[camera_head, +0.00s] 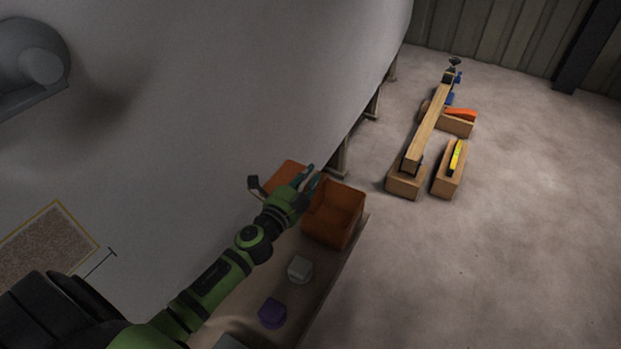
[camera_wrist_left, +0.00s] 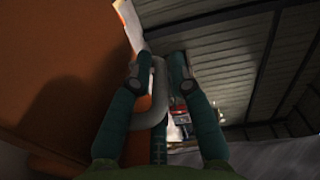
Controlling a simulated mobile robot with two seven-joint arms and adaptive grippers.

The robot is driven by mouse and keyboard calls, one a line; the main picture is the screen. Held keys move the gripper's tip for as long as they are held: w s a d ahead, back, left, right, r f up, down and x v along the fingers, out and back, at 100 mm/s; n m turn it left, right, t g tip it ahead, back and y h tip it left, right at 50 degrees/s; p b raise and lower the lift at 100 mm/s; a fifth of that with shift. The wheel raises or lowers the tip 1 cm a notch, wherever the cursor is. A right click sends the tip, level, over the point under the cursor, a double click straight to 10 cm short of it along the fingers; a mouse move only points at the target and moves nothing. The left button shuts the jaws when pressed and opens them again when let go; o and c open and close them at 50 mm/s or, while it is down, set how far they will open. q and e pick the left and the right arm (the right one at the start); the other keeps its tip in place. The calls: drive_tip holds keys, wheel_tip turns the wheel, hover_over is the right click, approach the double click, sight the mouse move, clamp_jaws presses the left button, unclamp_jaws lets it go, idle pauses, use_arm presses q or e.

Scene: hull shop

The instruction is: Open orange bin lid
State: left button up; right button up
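The orange bin (camera_head: 335,215) stands at the far end of a low bench in the head view. Another orange part (camera_head: 286,172) shows just left of it; I cannot tell whether this is its lid. My left gripper (camera_head: 307,181) is over the gap between them and covers part of both. In the left wrist view a large orange surface (camera_wrist_left: 60,70) fills the left side. A grey curved handle (camera_wrist_left: 158,95) runs between the fingers of my left gripper (camera_wrist_left: 162,68). The left finger is close against it; firm contact is unclear. My right gripper is out of view.
The bench (camera_head: 335,285) also carries a grey-white block (camera_head: 299,269) and a purple object (camera_head: 272,313). A big grey hull (camera_head: 200,90) rises along the left. Wooden beams (camera_head: 428,125) lie on the floor at the back. The floor (camera_head: 500,260) at right is clear.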

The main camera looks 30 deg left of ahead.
use_arm(q)
drive_tip(key=s, duration=1.2)
drive_tip(key=shift+a+r, duration=0.15)
drive_tip(key=shift+a, duration=0.05)
idle(0.4)
